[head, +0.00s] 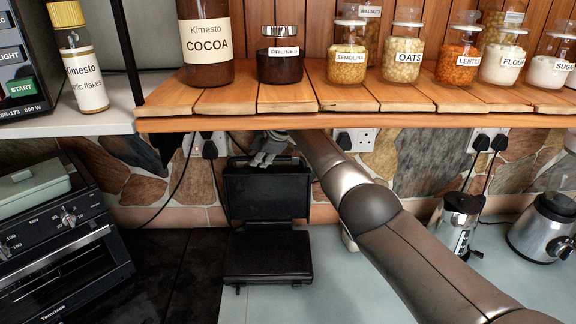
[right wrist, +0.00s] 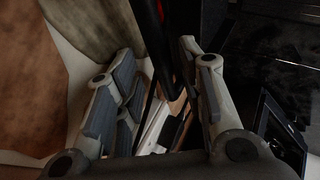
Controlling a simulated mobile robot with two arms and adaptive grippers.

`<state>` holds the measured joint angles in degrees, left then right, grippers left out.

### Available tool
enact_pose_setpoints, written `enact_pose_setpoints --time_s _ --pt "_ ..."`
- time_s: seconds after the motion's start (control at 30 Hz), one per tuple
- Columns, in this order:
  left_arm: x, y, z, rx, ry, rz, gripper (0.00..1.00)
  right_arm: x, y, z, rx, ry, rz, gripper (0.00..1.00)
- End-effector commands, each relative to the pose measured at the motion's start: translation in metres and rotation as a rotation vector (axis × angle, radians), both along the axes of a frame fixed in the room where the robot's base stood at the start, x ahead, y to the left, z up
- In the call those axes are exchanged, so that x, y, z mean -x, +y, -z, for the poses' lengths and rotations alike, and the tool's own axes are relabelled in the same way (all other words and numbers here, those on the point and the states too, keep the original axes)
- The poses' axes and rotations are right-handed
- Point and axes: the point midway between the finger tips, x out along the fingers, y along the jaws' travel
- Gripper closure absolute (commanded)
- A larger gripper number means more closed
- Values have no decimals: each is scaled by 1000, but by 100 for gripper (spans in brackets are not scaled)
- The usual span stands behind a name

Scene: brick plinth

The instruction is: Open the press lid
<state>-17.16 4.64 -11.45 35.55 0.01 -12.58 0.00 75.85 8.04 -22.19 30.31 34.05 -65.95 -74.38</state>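The black press (head: 268,255) stands on the counter below the wooden shelf. Its lid (head: 266,190) is raised and stands about upright, with the dark lower plate exposed. My right gripper (head: 268,158) is at the top edge of the lid, under the shelf; from the head I cannot tell whether it touches the lid. In the right wrist view my right gripper (right wrist: 160,70) has its two fingers apart, with dark strips and a pale piece visible in the gap and nothing clearly clamped. My left gripper is not in view.
The wooden shelf (head: 400,122) with jars hangs low over the press. A black toaster oven (head: 70,250) is at the left. A blender base (head: 545,225) and a metal appliance (head: 458,222) stand at the right. Cables and sockets (head: 355,138) line the stone wall.

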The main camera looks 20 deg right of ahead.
Motion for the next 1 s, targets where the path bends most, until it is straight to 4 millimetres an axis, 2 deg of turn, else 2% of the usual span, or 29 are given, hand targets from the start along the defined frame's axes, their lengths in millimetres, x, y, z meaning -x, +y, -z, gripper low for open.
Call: enact_pose_setpoints --time_s 0.37,1.0 --pt "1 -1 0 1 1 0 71 22 -7 -27 2 -3 1 64" --pt "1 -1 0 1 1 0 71 81 -27 -26 3 -2 1 64"
